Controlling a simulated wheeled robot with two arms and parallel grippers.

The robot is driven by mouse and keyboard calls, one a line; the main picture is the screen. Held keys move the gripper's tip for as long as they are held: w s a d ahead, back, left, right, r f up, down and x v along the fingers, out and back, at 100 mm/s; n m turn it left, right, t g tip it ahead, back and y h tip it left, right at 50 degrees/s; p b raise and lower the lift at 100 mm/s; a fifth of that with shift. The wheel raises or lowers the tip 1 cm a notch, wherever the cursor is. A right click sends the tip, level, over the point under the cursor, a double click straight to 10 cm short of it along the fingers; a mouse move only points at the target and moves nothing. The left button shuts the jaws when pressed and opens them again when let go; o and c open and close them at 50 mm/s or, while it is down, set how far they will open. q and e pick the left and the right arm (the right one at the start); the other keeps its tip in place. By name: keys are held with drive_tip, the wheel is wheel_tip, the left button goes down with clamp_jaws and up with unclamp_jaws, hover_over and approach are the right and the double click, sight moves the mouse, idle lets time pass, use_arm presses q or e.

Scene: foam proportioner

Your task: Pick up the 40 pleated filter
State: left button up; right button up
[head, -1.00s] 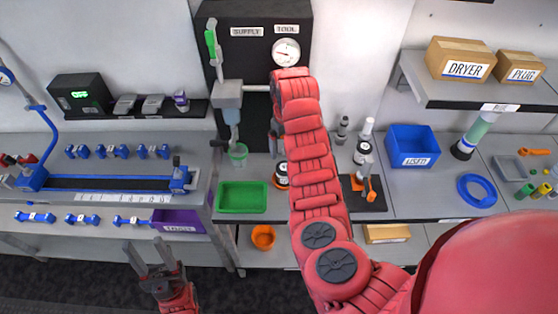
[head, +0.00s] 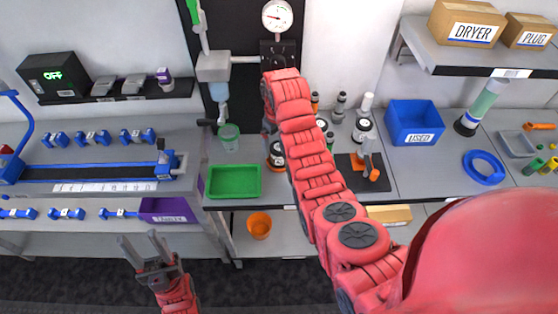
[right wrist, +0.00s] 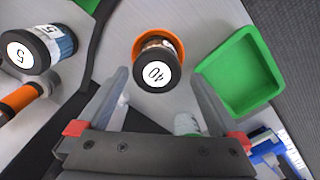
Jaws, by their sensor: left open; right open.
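The 40 pleated filter (right wrist: 157,68) stands on the grey bench in the right wrist view. It has a black cap with a white "40" label, a brownish body and an orange base. In the head view the filter (head: 276,154) is partly covered by my right arm, left of the arm and right of the green tray. My right gripper (right wrist: 160,76) is open, its fingertips on either side of the filter in the picture; I cannot tell how far above it they are. My left gripper (head: 139,238) is open and empty, low in front of the left bench.
A green tray (right wrist: 217,78) lies close right of the filter in the wrist view. A filter labelled 5 (right wrist: 58,42) and an orange-handled tool (right wrist: 20,99) lie to the left. A dispenser with a green cup (head: 229,137) stands behind the tray (head: 207,181). A blue USED bin (head: 415,122) stands right.

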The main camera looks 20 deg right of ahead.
drive_tip(key=shift+f, duration=0.1)
drive_tip(key=f+p, duration=0.1)
drive_tip(key=f, duration=0.1)
drive_tip(key=f+p, duration=0.1)
drive_tip(key=p, duration=0.1)
drive_tip(key=shift+d+f, duration=0.2)
drive_tip(key=shift+f, duration=0.15)
drive_tip(key=shift+f+p, duration=0.4)
drive_tip(key=shift+f, duration=0.3)
drive_tip(key=c, duration=1.4)
drive_tip(key=shift+o, duration=0.2)
drive_tip(key=shift+r, duration=0.1)
